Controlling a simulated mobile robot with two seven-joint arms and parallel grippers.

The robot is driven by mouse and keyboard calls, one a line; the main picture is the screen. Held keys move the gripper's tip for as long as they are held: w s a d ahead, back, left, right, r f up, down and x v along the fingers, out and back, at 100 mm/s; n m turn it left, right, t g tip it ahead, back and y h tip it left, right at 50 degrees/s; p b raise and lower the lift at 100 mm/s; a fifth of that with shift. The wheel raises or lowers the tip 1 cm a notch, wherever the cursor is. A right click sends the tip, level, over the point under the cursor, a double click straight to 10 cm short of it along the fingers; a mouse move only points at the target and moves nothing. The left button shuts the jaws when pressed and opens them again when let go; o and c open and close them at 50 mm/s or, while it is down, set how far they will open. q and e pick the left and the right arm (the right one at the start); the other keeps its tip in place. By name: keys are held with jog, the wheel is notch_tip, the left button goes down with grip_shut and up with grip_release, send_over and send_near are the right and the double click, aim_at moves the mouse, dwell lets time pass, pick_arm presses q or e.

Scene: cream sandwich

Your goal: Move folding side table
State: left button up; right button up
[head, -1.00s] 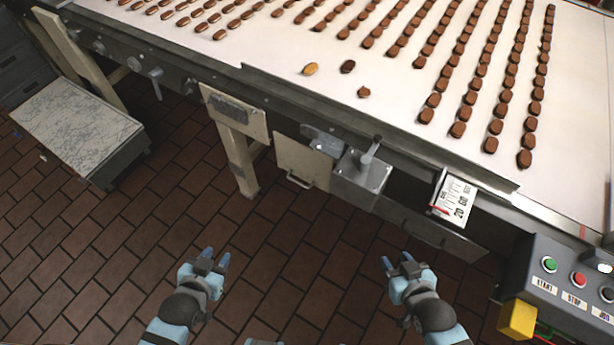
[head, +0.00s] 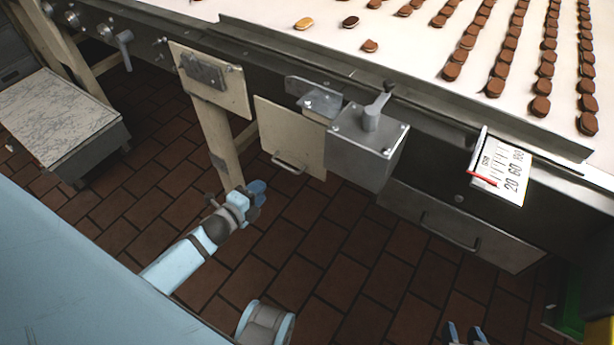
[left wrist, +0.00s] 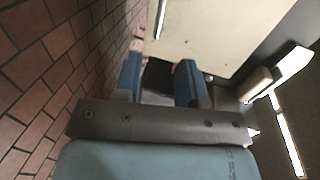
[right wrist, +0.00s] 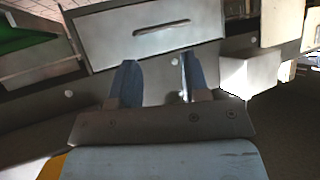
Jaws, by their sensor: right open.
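No piece is clearly recognisable as a folding side table. A cream panel with a bar handle (head: 290,138) hangs on the side of the conveyor in the head view; it also fills the top of the left wrist view (left wrist: 215,35). Another cream panel with a grey block (head: 230,95) is to its left. My left gripper (head: 257,190) is below and left of the handled panel, its fingers apart and empty in the left wrist view (left wrist: 159,80). My right gripper (head: 466,335) shows only its fingertips at the bottom edge; it is open and empty in the right wrist view (right wrist: 160,78).
A low unit with a marbled top (head: 60,115) stands at the left. A lever box (head: 368,145), a gauge card (head: 502,170) and a grey drawer (head: 460,230) line the conveyor's side. Brown biscuits lie on the pale belt (head: 420,50). Tiled floor (head: 300,240) lies below.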

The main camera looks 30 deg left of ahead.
aim_at(287, 167)
pick_arm(q)
jog(key=b+x, duration=0.2)
jog(key=x, duration=1.1)
jog(key=shift+w+d, duration=0.1)
jog(key=shift+w, duration=0.2)
grip_shut()
